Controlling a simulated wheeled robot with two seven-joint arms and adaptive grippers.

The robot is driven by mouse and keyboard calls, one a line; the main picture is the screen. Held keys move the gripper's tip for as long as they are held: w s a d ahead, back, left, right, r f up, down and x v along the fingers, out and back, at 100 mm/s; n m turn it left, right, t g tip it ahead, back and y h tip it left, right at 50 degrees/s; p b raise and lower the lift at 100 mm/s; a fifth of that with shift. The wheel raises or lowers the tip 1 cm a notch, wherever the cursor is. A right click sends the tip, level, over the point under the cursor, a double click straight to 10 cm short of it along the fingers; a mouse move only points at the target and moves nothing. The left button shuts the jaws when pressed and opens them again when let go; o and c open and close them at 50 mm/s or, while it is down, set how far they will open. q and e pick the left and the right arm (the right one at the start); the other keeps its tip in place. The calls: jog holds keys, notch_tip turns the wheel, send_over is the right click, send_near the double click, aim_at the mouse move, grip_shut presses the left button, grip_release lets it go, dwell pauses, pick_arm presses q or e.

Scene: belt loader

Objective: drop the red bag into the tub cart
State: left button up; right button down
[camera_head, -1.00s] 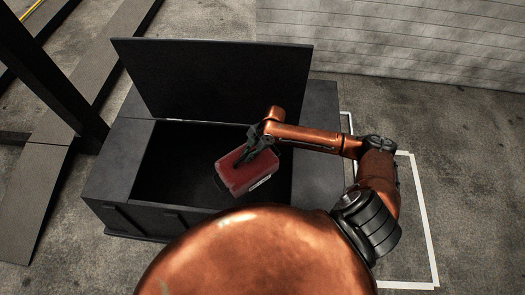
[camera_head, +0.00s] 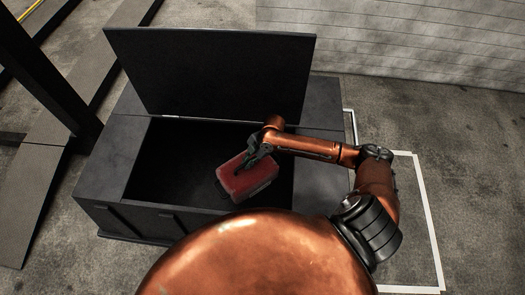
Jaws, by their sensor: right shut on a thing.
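The red bag (camera_head: 243,181) is a boxy case over the open well of the dark tub cart (camera_head: 107,165), near its right front part. My right gripper (camera_head: 256,163) is shut on the bag from above. I cannot tell how far the bag is above the tub floor, which is in deep shadow. The cart's lid (camera_head: 215,75) stands raised at the back. My left gripper is not in view.
A dark post (camera_head: 45,75) and a grey ramp (camera_head: 28,190) stand at the left. A pale slatted wall (camera_head: 400,40) is behind at the right. White lines (camera_head: 428,220) mark the floor on the right.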

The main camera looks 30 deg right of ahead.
jog(key=shift+w+r, duration=0.15)
jog(key=shift+r, duration=0.05)
jog(key=c, duration=1.9)
grip_release()
jog(key=shift+f, duration=0.1)
jog(key=shift+c, duration=0.2)
jog(key=shift+s+f, duration=0.15)
jog(key=shift+s, duration=0.1)
jog(key=v, duration=1.2)
jog(key=shift+w, duration=0.15)
